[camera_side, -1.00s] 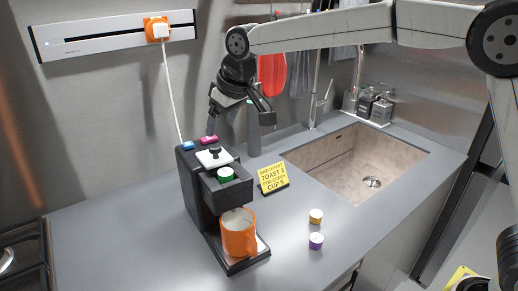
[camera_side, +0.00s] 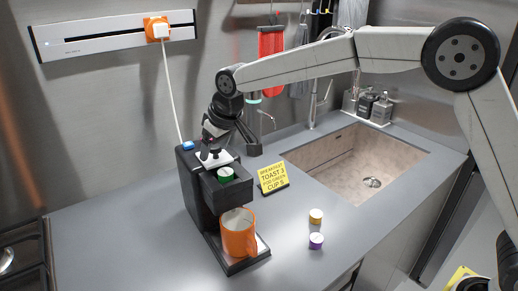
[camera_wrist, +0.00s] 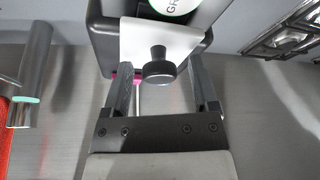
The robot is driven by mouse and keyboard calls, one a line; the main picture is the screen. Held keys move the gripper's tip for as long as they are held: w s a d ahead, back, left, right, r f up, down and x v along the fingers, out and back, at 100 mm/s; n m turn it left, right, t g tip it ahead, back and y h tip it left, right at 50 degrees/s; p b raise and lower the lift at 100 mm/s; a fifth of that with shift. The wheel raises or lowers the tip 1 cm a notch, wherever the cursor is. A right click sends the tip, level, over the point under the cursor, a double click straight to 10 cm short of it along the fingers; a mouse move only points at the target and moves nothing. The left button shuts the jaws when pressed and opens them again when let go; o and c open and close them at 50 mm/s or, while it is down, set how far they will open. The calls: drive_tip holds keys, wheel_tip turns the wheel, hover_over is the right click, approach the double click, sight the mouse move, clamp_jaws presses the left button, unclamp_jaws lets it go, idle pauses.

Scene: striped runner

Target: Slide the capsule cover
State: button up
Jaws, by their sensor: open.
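The coffee machine (camera_side: 195,200) stands on the counter with a light flat capsule cover (camera_side: 228,157) on its top. The cover also shows in the wrist view (camera_wrist: 183,38), with a dark round knob (camera_wrist: 159,70). A green-and-white capsule (camera_side: 226,174) sits in the machine in front of the cover, exposed. Its lid is cut off by the top edge of the wrist view (camera_wrist: 175,6). My gripper (camera_side: 213,152) is low over the cover, open. In the wrist view its two fingers (camera_wrist: 161,78) stand on either side of the knob, with gaps showing.
An orange mug (camera_side: 238,238) stands on the machine's drip tray. A yellow note sign (camera_side: 272,177), a yellow-topped capsule (camera_side: 316,216) and a purple capsule (camera_side: 316,241) are to the right. The sink (camera_side: 350,165) lies behind. The left counter is clear.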

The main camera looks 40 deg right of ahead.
clamp_jaws()
idle(1.4)
